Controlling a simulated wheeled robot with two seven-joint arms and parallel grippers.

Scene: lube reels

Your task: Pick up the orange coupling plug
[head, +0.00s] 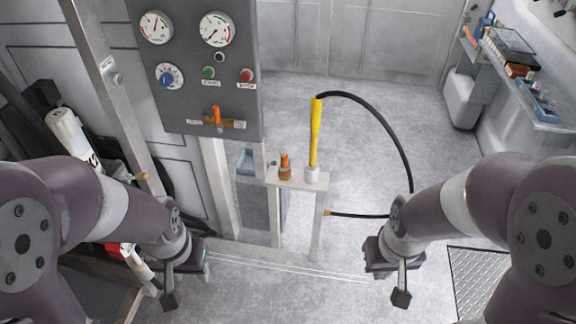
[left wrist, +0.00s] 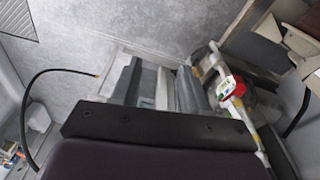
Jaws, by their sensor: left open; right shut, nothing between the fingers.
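The orange coupling plug (head: 285,166) stands upright on a small pale stand (head: 300,184) in the middle of the head view. Its top is orange and its lower part is brass-coloured. My left gripper (head: 188,283) is open and empty, below and to the left of the plug, well apart from it. My right gripper (head: 389,282) is shut and empty, below and to the right of the plug, also apart from it. In the left wrist view I cannot make out the plug.
A yellow handle (head: 315,135) with a black hose (head: 393,133) stands on the stand, right beside the plug. A grey gauge panel (head: 184,99) is behind to the left. A shelf (head: 505,80) with small items is at the right.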

